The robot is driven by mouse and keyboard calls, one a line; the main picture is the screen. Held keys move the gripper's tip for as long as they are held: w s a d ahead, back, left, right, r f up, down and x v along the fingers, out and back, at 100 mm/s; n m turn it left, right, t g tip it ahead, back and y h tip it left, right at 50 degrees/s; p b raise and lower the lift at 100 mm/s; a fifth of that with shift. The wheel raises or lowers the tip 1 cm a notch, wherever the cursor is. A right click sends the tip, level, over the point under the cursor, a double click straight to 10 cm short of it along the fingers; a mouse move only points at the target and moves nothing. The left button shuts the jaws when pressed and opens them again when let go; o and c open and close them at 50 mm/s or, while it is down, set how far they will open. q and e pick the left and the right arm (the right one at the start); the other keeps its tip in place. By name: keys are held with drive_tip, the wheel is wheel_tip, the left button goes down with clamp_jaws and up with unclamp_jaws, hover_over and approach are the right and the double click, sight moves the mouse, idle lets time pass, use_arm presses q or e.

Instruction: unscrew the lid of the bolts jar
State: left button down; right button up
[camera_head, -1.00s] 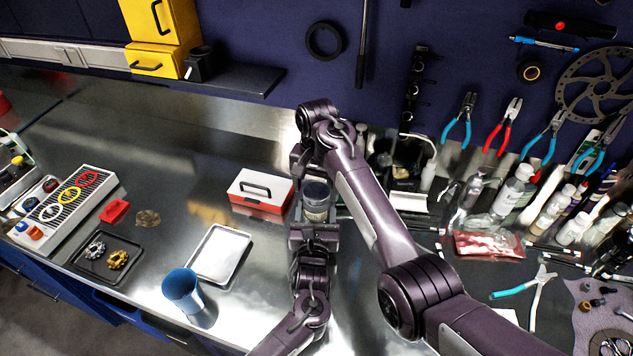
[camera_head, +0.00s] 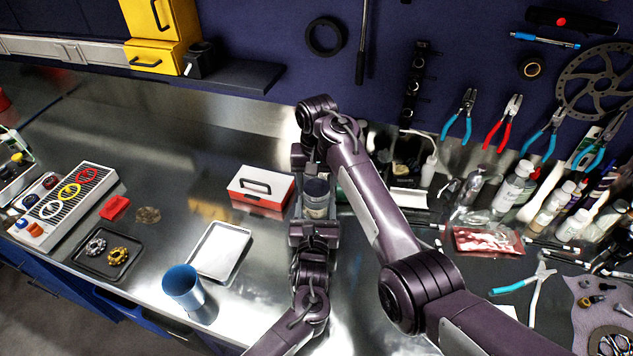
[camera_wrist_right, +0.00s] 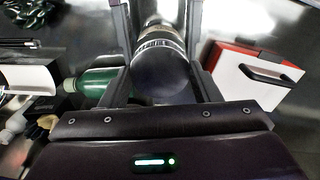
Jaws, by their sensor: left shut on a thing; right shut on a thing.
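The bolts jar (camera_head: 317,208) is a small clear jar with a dark lid (camera_head: 316,188), near the middle of the head view. My left gripper (camera_head: 314,222) comes from below and is shut on the jar body. My right gripper (camera_head: 309,183) reaches in from behind the jar and is shut at the lid. In the right wrist view the dark round lid (camera_wrist_right: 161,77) sits between the two fingers, with the jar's label band (camera_wrist_right: 160,42) beyond it. The contact at the lid is partly hidden in the head view.
A red and white box (camera_head: 262,186) stands just left of the jar. A metal tray (camera_head: 219,250) and a blue cup (camera_head: 183,287) lie further left. A green bottle (camera_wrist_right: 98,82) lies near the right gripper. Bottles and pliers crowd the right side.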

drive_tip(key=o, duration=1.1)
drive_tip(key=shift+r, duration=2.25)
drive_tip(key=shift+c, duration=0.5)
wheel_tip(320, 180, up, 2)
drive_tip(key=shift+m, duration=0.9)
drive_tip(key=shift+r+m, duration=0.6)
drive_tip(key=shift+f, duration=0.1)
wheel_tip(320, 180, down, 8)
drive_tip(key=shift+r, duration=0.2)
